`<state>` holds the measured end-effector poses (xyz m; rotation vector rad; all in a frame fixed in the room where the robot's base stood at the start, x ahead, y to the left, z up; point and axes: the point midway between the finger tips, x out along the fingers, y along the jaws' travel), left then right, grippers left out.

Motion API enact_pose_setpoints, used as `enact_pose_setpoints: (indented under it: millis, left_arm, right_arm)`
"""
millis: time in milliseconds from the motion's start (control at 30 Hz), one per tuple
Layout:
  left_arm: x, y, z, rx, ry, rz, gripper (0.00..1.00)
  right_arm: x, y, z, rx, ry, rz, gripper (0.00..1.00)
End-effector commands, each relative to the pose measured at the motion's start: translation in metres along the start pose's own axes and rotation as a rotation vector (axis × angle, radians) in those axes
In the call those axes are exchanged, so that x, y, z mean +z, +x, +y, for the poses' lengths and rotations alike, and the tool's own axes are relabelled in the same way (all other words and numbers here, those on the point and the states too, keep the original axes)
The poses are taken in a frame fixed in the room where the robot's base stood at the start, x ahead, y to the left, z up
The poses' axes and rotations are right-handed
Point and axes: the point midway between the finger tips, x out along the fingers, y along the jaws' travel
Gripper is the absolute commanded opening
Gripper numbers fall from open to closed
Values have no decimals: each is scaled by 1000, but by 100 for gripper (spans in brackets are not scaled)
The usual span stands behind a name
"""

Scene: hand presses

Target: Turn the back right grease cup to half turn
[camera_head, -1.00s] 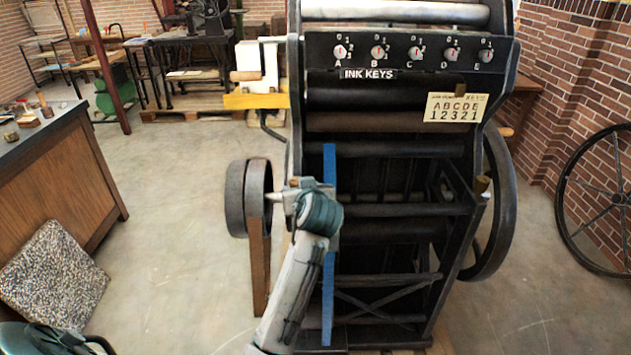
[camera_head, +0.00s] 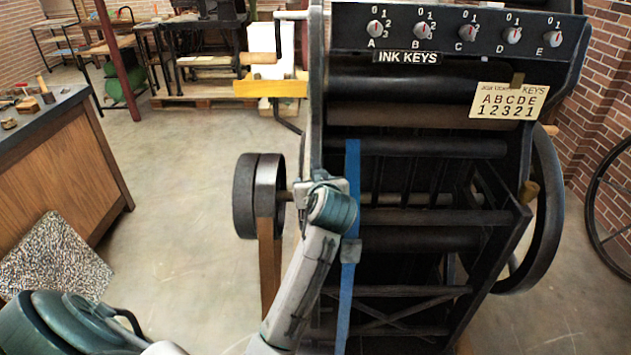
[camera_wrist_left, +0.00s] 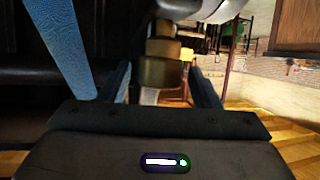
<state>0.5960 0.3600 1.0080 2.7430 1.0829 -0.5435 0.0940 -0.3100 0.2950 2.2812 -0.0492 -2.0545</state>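In the left wrist view, a stepped brass grease cup (camera_wrist_left: 160,62) lies just ahead of my left gripper (camera_wrist_left: 162,90). The dark fingers stand apart on either side, with gaps beside the cup; I cannot tell whether they touch it. In the head view, my left gripper (camera_head: 304,188) is at the press's left side, between the flywheel and the blue strap; its fingers and this cup are hidden there. Another brass cup (camera_head: 528,190) is on the press's right side. I cannot tell which is the back right one. My right gripper is not in view.
The black press (camera_head: 430,215) fills the middle and right. The blue strap (camera_head: 347,290) stands close right of my wrist, and the dark flywheel (camera_head: 244,195) is left of it. A wooden cabinet (camera_head: 60,165) stands far left. Open floor (camera_head: 190,190) lies between cabinet and press.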

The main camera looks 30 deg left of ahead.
Motion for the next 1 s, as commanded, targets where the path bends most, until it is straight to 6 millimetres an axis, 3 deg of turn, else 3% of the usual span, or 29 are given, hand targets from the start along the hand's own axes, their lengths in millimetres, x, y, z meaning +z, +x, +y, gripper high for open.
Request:
enact_pose_setpoints:
  millis: [33, 200, 433, 700, 1000]
  left_arm:
    - [0, 0, 0, 0, 0, 0, 48]
    - [0, 0, 0, 0, 0, 0, 14]
    - [-2, 0, -1, 38, 21, 1, 14]
    - [-3, 0, -1, 203, 91, 2, 14]
    - [0, 1, 0, 253, 105, 1, 14]
  right_arm:
    - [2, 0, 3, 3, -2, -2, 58]
    - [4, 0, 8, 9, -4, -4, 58]
    - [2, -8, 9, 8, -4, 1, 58]
    - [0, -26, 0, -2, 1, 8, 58]
    - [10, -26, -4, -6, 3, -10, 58]
